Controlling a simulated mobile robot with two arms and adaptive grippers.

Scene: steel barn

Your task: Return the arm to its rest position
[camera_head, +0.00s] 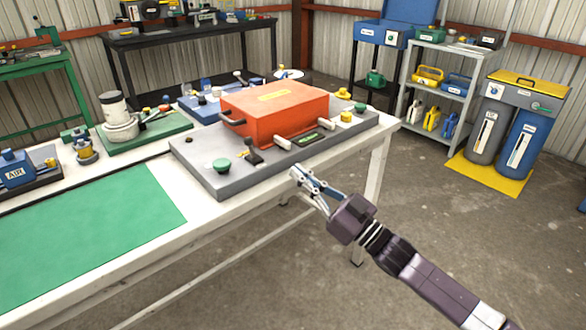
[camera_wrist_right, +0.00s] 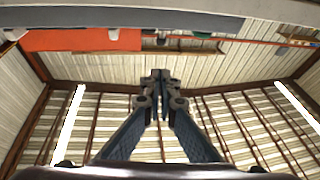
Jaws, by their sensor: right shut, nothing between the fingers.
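My right arm comes in from the lower right in the head view. Its right gripper (camera_head: 297,173) is in front of the white table's front edge, just off the grey base plate (camera_head: 215,178) that carries an orange box (camera_head: 275,108). The gripper is shut and empty. In the right wrist view the right gripper (camera_wrist_right: 160,78) points toward the roof and its fingertips are together. The orange box also shows in the right wrist view (camera_wrist_right: 85,40), at the upper left. My left gripper is in neither view.
The white table (camera_head: 140,250) has a green mat (camera_head: 85,235) at the left and small devices behind it. A grey shelf (camera_head: 440,95) and grey and blue bins (camera_head: 525,140) on a yellow mat stand at the right. The floor (camera_head: 430,210) beside my arm is clear.

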